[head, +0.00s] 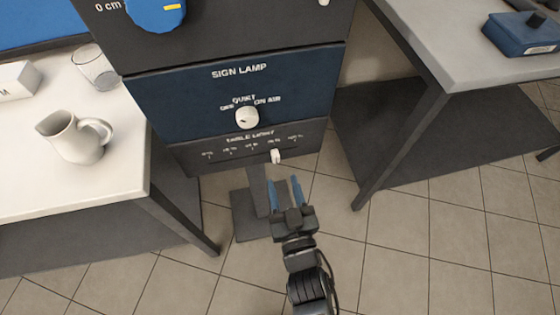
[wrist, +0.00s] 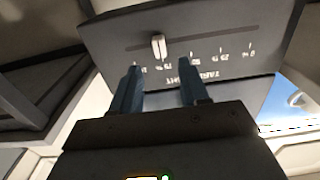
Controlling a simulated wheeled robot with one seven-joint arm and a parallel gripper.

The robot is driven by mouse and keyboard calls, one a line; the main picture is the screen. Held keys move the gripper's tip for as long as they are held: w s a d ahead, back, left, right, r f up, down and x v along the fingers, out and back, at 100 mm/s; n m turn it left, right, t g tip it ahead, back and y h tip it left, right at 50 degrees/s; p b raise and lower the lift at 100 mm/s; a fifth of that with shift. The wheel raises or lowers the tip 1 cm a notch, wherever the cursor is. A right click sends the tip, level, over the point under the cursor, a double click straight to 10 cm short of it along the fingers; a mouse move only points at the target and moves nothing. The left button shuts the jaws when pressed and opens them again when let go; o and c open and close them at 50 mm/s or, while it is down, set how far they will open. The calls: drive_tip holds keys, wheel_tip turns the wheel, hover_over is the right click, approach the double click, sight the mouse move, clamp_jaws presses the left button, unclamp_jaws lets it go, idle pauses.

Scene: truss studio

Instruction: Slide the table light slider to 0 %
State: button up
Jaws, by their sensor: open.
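The table light panel (head: 225,160) is the dark lowest strip of the control column, with a row of percent marks rising from left to right in the head view. Its small white slider knob (head: 276,156) stands right of the middle, near the second mark from the right end. In the wrist view the panel appears upside down, and the knob (wrist: 158,45) sits in a dark slot. My gripper (head: 284,186) is open and empty, just below the panel. In the wrist view its two blue fingers (wrist: 160,68) point toward the knob, apart from it.
Above is the sign lamp panel (head: 240,90) with a round white knob (head: 247,117). A white table (head: 110,185) with a pitcher (head: 75,137) and a glass (head: 95,66) stands left. A grey table (head: 450,50) with a blue box (head: 522,35) stands right. Tiled floor between is clear.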

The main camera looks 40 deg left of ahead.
sight(277, 160)
drive_tip(key=b+x, duration=0.1)
drive_tip(key=x, duration=0.6)
drive_tip(key=shift+b, duration=0.35)
clamp_jaws()
idle(0.3)
